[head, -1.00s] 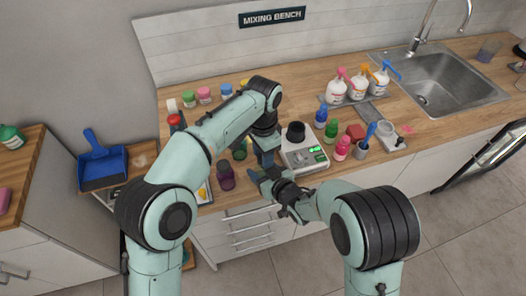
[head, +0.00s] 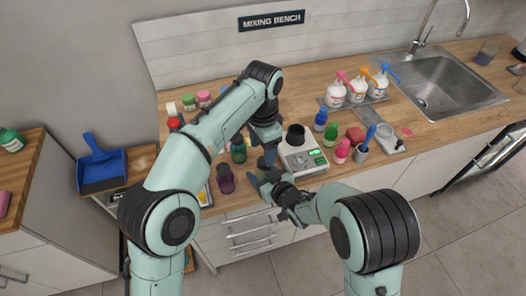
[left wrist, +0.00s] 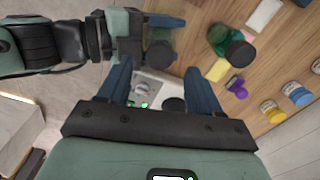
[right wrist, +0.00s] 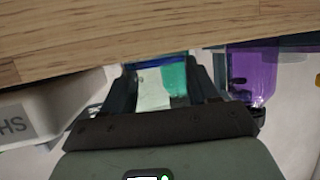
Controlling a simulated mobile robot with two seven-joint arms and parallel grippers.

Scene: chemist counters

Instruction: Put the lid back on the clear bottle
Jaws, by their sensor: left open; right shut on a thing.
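My right gripper (right wrist: 165,88) is shut on a see-through bottle (right wrist: 152,92) with a pale label and teal colour, at the counter's front edge. In the left wrist view a dark round lid-like piece (left wrist: 160,54) shows at the held bottle's top; I cannot tell whether it is seated. My left gripper (left wrist: 158,72) is open, with its fingers apart above and beside that bottle. In the head view my left gripper (head: 267,157) is just above my right gripper (head: 264,182), and the arms mostly hide the bottle.
A scale (head: 305,160) with a black cylinder (head: 295,134) stands just right of the grippers. A purple bottle (head: 225,180) and a dark green bottle (head: 238,153) stand close on the left. Small jars (head: 203,97) line the back. Pump bottles (head: 335,93) stand near the sink (head: 440,85).

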